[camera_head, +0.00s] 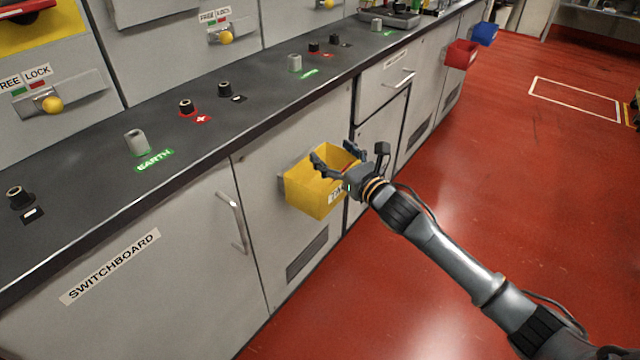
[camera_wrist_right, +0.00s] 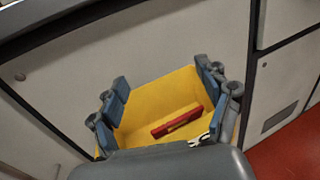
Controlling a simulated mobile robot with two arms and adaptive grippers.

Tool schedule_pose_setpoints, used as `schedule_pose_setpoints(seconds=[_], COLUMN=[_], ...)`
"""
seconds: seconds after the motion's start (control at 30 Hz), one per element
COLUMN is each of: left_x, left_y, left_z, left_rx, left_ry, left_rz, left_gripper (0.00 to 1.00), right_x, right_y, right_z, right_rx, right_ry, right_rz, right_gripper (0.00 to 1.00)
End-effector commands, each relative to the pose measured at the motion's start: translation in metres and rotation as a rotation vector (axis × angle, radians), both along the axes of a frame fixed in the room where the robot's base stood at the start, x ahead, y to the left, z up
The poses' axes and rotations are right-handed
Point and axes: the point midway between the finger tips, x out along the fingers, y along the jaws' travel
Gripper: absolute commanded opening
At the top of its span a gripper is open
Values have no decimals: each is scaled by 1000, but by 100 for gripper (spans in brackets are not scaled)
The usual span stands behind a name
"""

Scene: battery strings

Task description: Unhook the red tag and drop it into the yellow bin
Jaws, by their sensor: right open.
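The yellow bin (camera_head: 310,197) is fixed to the front of the grey cabinet, below the counter edge. In the right wrist view, the yellow bin (camera_wrist_right: 165,88) fills the space between the fingers. The red tag (camera_wrist_right: 177,122) lies inside it, apart from the fingers. A small bit of red also shows by the bin's rim in the head view, partly hidden by the fingers. My right gripper (camera_head: 333,154) is at the bin's opening with its fingers spread and empty. My left gripper is not in view.
A dark counter (camera_head: 80,191) with sockets and knobs runs above the cabinets. A cabinet door handle (camera_head: 233,220) sticks out left of the bin. A red bin (camera_head: 461,54) and a blue bin (camera_head: 485,33) hang farther along.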

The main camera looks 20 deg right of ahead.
Motion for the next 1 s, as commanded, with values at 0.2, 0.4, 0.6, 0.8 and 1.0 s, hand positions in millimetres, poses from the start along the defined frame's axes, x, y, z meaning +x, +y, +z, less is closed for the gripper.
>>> schedule_pose_setpoints(seconds=[0.2,0.4,0.6,0.8,1.0], left_x=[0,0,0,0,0], left_y=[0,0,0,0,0], left_z=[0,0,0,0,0], left_rx=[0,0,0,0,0], left_ry=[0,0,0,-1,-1], left_rz=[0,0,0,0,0], left_gripper=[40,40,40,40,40], right_x=[-40,-78,-100,-106,-106], right_y=[-13,-25,-33,-35,-35], right_z=[-2,-1,0,0,0], right_rx=[-3,-2,-1,0,0], right_ry=[4,3,1,0,0], right_rz=[1,1,1,1,1], right_gripper=[77,77,77,77,77])
